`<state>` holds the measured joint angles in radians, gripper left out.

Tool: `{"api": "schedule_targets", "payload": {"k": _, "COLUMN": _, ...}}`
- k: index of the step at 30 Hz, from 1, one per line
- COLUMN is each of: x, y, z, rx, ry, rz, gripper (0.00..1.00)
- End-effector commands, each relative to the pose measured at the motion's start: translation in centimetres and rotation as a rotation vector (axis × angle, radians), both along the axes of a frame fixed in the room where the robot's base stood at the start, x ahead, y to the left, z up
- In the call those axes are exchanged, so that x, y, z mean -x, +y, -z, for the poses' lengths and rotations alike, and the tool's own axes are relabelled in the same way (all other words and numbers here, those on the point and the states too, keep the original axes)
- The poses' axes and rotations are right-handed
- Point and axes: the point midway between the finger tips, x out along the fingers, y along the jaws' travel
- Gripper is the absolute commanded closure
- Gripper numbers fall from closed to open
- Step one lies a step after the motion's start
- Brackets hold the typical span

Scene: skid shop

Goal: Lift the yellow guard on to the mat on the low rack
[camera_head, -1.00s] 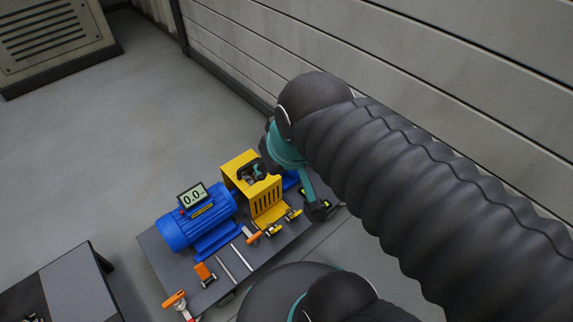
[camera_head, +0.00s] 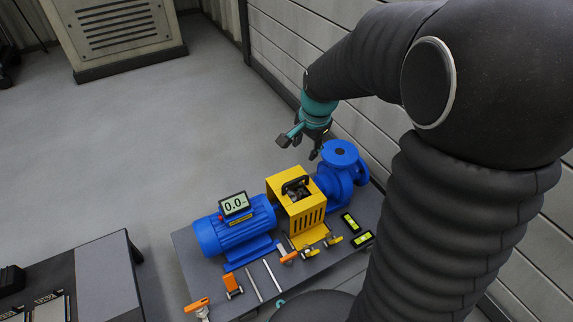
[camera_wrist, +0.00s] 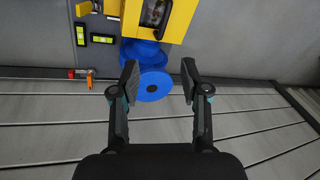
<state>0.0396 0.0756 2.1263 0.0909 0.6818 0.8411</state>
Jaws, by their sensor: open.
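The yellow guard (camera_head: 309,219) stands on the skid between the blue motor (camera_head: 236,234) and the blue pump (camera_head: 344,175). It has a dark handle on top and slots in its side. In the wrist view the guard (camera_wrist: 175,30) is at the top, partly cut off. My gripper (camera_head: 299,145) is above and behind the guard, open and empty, apart from it. In the wrist view my gripper (camera_wrist: 158,80) has its fingers spread, with the round blue pump flange beyond them. A low rack with a grey mat (camera_head: 104,278) is at the lower left, partly out of frame.
Orange-handled clamps (camera_head: 197,305), metal strips and two yellow-green levels (camera_head: 362,239) lie on the skid (camera_head: 190,252). A display box (camera_head: 235,204) sits on the motor. A panelled wall (camera_head: 290,45) runs close behind the pump. Open floor (camera_head: 120,140) lies left.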

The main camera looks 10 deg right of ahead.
Motion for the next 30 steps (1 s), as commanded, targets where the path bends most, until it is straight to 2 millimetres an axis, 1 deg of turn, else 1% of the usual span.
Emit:
{"api": "schedule_targets", "payload": {"k": 1, "x": -1.2, "y": -0.1, "z": 2.0, "rx": -0.014, "ry": 0.022, "rz": 0.047, "gripper": 0.55}}
{"api": "schedule_targets", "payload": {"k": 3, "x": -2.6, "y": -0.2, "z": 4.0, "rx": -0.035, "ry": 0.042, "rz": 0.117, "gripper": 0.55}}
{"api": "schedule_targets", "payload": {"k": 7, "x": -4.5, "y": -0.3, "z": 7.0, "rx": -0.062, "ry": 0.071, "rz": 0.219, "gripper": 0.55}}
{"api": "schedule_targets", "payload": {"k": 9, "x": -5.1, "y": -0.4, "z": 8.2, "rx": -0.072, "ry": 0.080, "rz": 0.259, "gripper": 0.55}}
{"api": "schedule_targets", "payload": {"k": 15, "x": -5.9, "y": -0.4, "z": 10.2, "rx": -0.082, "ry": 0.094, "rz": 0.305, "gripper": 0.55}}
{"api": "schedule_targets", "payload": {"k": 17, "x": -6.1, "y": -0.4, "z": 11.0, "rx": -0.082, "ry": 0.094, "rz": 0.306, "gripper": 0.55}}
{"api": "schedule_targets", "payload": {"k": 24, "x": -6.8, "y": -0.1, "z": 15.3, "rx": -0.082, "ry": 0.095, "rz": 0.306, "gripper": 0.55}}
{"api": "schedule_targets", "payload": {"k": 27, "x": -7.1, "y": 0.0, "z": 16.7, "rx": -0.083, "ry": 0.093, "rz": 0.306, "gripper": 0.55}}
{"api": "schedule_targets", "payload": {"k": 30, "x": -7.3, "y": 0.0, "z": 17.5, "rx": -0.083, "ry": 0.092, "rz": 0.305, "gripper": 0.55}}
